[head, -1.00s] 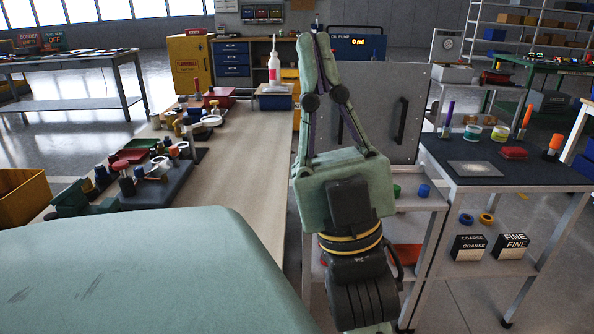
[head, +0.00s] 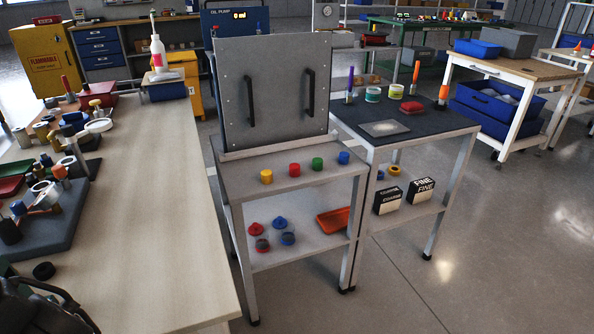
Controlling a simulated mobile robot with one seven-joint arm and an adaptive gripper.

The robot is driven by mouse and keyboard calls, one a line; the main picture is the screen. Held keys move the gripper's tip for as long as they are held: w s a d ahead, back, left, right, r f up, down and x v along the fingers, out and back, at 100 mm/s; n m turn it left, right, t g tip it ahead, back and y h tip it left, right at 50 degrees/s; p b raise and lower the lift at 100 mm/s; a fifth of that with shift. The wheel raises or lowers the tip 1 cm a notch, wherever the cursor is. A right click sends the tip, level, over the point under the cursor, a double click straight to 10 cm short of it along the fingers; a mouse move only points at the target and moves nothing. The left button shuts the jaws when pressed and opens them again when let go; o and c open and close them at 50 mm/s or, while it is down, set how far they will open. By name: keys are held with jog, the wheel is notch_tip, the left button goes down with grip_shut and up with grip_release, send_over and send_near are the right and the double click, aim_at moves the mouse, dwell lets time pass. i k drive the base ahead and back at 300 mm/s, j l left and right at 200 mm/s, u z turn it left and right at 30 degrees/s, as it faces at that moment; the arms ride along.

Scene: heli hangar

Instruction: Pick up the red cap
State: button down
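A small red cap (head: 294,170) stands on the top of the grey metal stand (head: 230,187), in front of the upright grey panel (head: 272,100) with two black handles. It is in a row with a yellow cap (head: 266,177) to its left and a green cap (head: 317,164) and a blue cap (head: 343,157) to its right. The caps stand apart from each other. My gripper is not in view; only a dark part of my arm shows at the bottom left corner.
The stand's lower shelf holds red and blue round pieces (head: 280,223) and an orange tray (head: 333,219). A dark-topped table (head: 440,122) adjoins on the right. A long wooden bench (head: 160,190) with many parts is on the left. Floor at right front is clear.

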aim_at(295, 168)
jog(key=i+z, duration=0.2)
jog(key=z, duration=0.35)
jog(key=i+z, duration=0.2)
jog(key=i+j+z, duration=0.15)
jog(key=i, duration=0.25)
